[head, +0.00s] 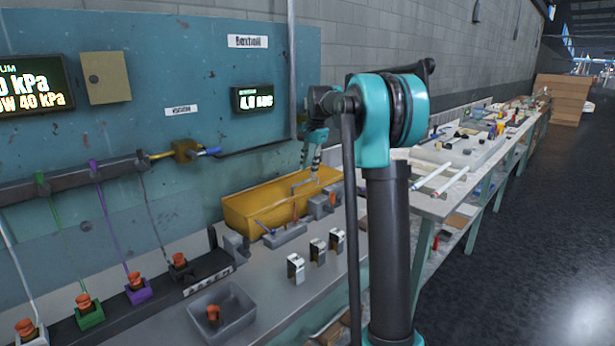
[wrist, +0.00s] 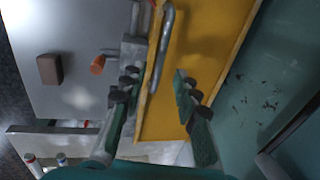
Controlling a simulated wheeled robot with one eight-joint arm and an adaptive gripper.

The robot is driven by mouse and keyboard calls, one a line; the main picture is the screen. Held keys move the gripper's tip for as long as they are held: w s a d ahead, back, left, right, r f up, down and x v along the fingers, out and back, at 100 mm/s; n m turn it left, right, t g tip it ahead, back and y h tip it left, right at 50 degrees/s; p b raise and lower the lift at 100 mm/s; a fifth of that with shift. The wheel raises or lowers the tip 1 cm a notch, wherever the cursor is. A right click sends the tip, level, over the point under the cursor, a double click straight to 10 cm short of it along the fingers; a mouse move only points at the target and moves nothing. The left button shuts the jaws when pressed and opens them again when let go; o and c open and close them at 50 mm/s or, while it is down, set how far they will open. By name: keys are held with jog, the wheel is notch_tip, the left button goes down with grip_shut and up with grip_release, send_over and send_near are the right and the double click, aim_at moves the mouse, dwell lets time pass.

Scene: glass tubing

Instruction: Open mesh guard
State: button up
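A yellow box-like guard (head: 262,207) stands on the grey bench against the teal wall panel. No mesh can be made out on it. It also shows in the wrist view (wrist: 200,55), with a grey bent bar handle (wrist: 164,45) along its left part. In the head view the handle (head: 294,193) shows at the guard's front. My gripper (wrist: 158,92) is open, its two fingers apart with the yellow surface between and beyond them. The handle's lower end lies between the fingers in the picture; contact cannot be told. In the head view my gripper (head: 315,165) is small, above the guard.
Grey fixtures with a blue and an orange knob (head: 295,210) stand before the guard. Several small metal blocks (head: 318,251) and a grey tray (head: 222,315) are on the bench front. A long cluttered table (head: 440,205) extends right; the dark floor (head: 540,240) beside it is clear.

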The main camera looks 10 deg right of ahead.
aim_at(307, 181)
jog(key=shift+w+a+f, duration=0.15)
jog(key=shift+f, duration=0.85)
jog(key=shift+w+a+f, duration=0.1)
jog(key=shift+w+f, duration=0.05)
jog(key=shift+f, duration=0.85)
grip_shut()
